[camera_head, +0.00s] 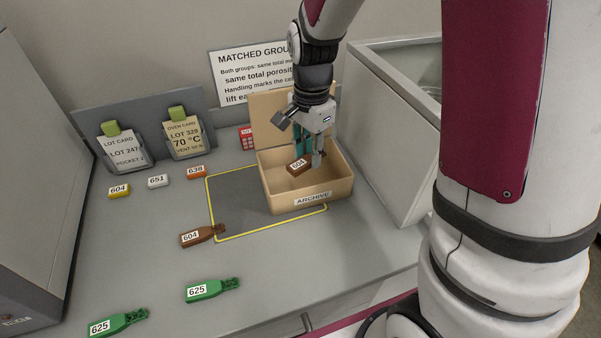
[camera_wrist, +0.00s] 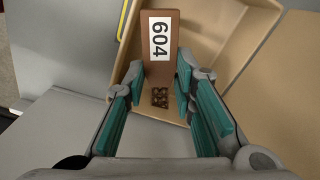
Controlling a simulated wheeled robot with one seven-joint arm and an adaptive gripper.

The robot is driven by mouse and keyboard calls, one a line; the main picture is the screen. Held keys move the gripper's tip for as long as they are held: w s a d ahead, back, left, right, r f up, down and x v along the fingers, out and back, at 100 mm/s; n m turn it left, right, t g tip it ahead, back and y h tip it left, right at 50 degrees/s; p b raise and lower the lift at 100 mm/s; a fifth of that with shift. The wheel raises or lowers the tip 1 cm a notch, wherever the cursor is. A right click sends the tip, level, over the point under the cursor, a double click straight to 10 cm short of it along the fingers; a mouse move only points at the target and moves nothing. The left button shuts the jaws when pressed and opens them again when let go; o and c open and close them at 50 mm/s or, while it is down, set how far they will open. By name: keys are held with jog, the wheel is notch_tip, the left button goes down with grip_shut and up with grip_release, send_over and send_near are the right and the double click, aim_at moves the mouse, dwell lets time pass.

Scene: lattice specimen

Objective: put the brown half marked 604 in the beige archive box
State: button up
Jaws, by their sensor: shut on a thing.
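My gripper (camera_head: 309,158) is shut on a brown half marked 604 (camera_head: 298,167), inside the outline of the beige archive box (camera_head: 310,202). In the wrist view the held brown half (camera_wrist: 160,72) lies between the teal-padded fingers, label up, its lattice end towards my palm. The box interior (camera_wrist: 226,38) shows behind it. I cannot tell whether the half touches the box floor. A second brown half marked 604 (camera_head: 203,235) lies on the bench at the yellow outline's left edge. The box lid stands open at the back.
Two green pieces marked 625 (camera_head: 212,289) (camera_head: 118,324) lie at the front left. Yellow 604 (camera_head: 119,191), white 651 (camera_head: 158,181) and orange 638 (camera_head: 196,172) tags lie before the card stand (camera_head: 146,125). A grey-white bin (camera_head: 387,140) stands right of the box.

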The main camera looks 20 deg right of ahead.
notch_tip(320, 180, down, 9)
jog(key=shift+f, duration=0.15)
dwell(0.4)
jog(key=shift+f, duration=0.15)
jog(key=o, duration=0.6)
